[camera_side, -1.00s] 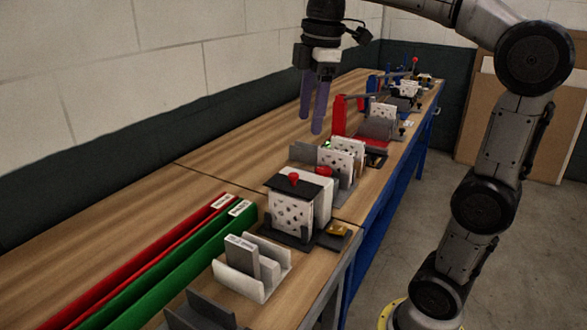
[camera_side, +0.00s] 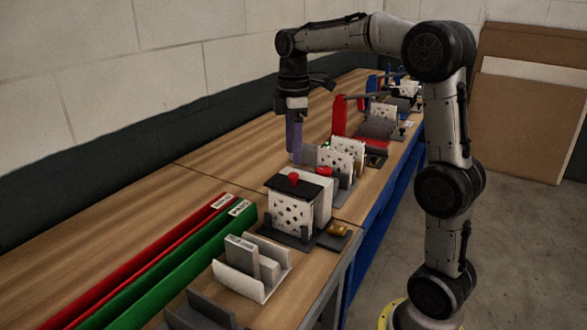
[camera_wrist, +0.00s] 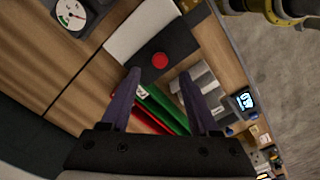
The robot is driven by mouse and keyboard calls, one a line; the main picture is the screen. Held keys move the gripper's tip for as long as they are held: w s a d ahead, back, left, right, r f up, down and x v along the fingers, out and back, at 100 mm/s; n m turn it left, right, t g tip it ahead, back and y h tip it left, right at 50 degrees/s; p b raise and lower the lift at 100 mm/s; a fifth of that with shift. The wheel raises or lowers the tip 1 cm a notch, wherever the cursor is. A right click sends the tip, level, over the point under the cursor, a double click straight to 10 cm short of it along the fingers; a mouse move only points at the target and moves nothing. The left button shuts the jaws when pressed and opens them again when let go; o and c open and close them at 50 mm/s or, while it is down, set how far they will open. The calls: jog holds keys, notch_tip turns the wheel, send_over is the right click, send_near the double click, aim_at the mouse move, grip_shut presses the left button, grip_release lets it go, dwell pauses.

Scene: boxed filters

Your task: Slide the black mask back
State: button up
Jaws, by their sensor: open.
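The black mask (camera_side: 304,187) is a flat dark plate with a red knob (camera_side: 293,177). It lies over the near part of the top of a white box with a perforated front (camera_side: 291,213). In the wrist view, the black mask (camera_wrist: 178,43) and its red knob (camera_wrist: 160,61) show ahead of the fingers, with a white surface beside the mask. My gripper (camera_side: 295,158) points down with its purple fingers behind and above the box, apart from the mask. The fingers (camera_wrist: 160,78) are spread and empty in the wrist view.
A white holder with grey slabs (camera_side: 250,266) stands in front of the box. Green (camera_side: 190,250) and red (camera_side: 150,255) rails lie to its left. More perforated white panels (camera_side: 345,153) and a red upright (camera_side: 339,116) stand behind. A gauge (camera_wrist: 72,15) shows in the wrist view. Bare tabletop lies left.

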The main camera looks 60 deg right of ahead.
aim_at(294, 174)
notch_tip(294, 174, down, 6)
jog(key=shift+r, duration=0.1)
jog(key=shift+c, duration=0.2)
grip_shut()
dwell(1.4)
